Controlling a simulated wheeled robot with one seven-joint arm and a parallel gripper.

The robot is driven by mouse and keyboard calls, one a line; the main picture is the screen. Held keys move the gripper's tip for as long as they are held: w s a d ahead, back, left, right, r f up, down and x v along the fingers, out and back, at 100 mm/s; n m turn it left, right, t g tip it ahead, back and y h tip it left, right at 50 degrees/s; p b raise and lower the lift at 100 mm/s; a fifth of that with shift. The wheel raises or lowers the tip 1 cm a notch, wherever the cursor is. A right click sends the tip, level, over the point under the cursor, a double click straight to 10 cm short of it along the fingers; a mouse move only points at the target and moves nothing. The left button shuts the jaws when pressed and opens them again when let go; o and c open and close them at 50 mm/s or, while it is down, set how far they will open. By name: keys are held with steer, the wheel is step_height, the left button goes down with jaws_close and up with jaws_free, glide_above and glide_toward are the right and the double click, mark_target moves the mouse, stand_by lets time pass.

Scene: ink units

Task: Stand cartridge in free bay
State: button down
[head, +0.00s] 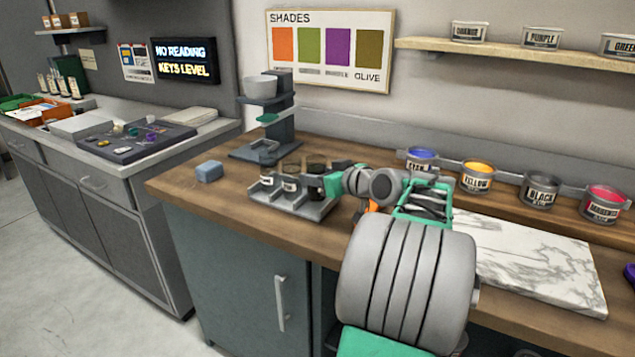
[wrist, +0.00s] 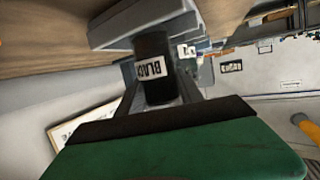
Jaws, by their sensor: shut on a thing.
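My gripper (head: 322,184) is at the rack's right side. My arm and the rack's contents partly hide the bays and the held cartridge.
A blue block (head: 209,171) and a grey stand with a white bowl (head: 261,89) are left of and behind the rack. Several ink tins, such as the yellow one (head: 476,178), line the back right. A marble slab (head: 535,262) lies at the right.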

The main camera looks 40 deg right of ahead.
steer(key=shift+a+f, duration=0.1)
steer(key=shift+f, duration=0.6)
steer(key=shift+f, duration=0.1)
steer(key=c, duration=0.8)
jaws_free()
steer(key=shift+o, duration=0.2)
steer(key=v, duration=1.2)
